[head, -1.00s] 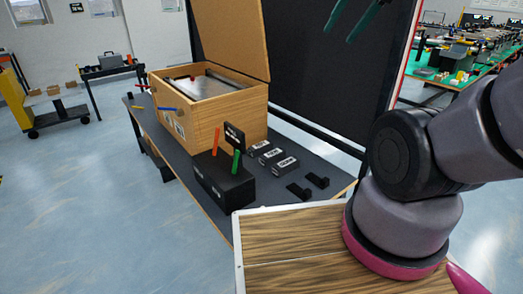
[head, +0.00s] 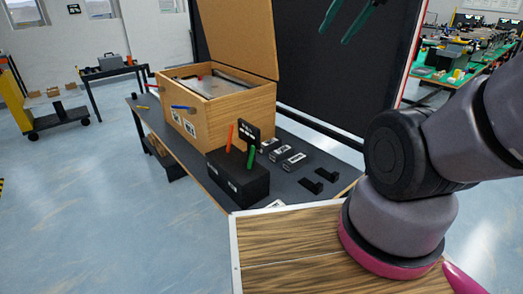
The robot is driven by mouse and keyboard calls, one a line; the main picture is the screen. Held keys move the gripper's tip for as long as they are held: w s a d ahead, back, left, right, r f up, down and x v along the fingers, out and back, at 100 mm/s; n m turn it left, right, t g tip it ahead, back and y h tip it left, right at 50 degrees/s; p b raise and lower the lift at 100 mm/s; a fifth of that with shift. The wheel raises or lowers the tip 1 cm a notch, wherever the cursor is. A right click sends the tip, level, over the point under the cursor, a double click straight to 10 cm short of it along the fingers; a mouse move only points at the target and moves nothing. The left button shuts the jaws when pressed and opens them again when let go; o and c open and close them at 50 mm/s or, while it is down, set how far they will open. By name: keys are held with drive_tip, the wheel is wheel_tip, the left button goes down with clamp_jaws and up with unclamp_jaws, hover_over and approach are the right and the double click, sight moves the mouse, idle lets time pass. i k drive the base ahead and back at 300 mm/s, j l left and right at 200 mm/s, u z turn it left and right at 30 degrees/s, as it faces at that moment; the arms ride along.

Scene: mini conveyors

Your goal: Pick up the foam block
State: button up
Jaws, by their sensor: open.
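No object in the head view can be clearly identified as the foam block. A black block-shaped holder (head: 238,181) with an orange stick (head: 229,137) and a green stick (head: 251,158) upright in it stands on the dark table (head: 204,166); I cannot tell whether it is foam. My gripper (head: 347,42) shows at the top edge, its two teal fingers apart, empty and pointing down. It is high above the table, with its upper part out of the picture.
A wooden box (head: 232,108) with its lid raised stands on the table. Several small labelled dark blocks (head: 293,160) and black brackets (head: 312,187) lie to the right. A dark panel (head: 310,75) stands behind.

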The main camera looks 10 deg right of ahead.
sight(269, 145)
drive_tip(key=j+z, duration=0.15)
drive_tip(key=j, duration=0.4)
drive_tip(key=j+z, duration=0.2)
drive_tip(key=j, duration=0.3)
drive_tip(key=k+j+z, duration=0.15)
drive_tip(key=j, duration=0.35)
drive_tip(key=j+z, duration=0.2)
drive_tip(key=j, duration=0.35)
drive_tip(key=i+j+z, duration=0.25)
drive_tip(key=j+z, duration=0.2)
drive_tip(key=j, duration=0.7)
drive_tip(key=j+z, duration=0.45)
drive_tip(key=j, duration=0.7)
drive_tip(key=i+j+z, duration=0.25)
drive_tip(key=i+j, duration=0.25)
drive_tip(key=j, duration=0.2)
drive_tip(key=i+j+z, duration=0.15)
drive_tip(key=j, duration=0.25)
drive_tip(key=i, duration=0.05)
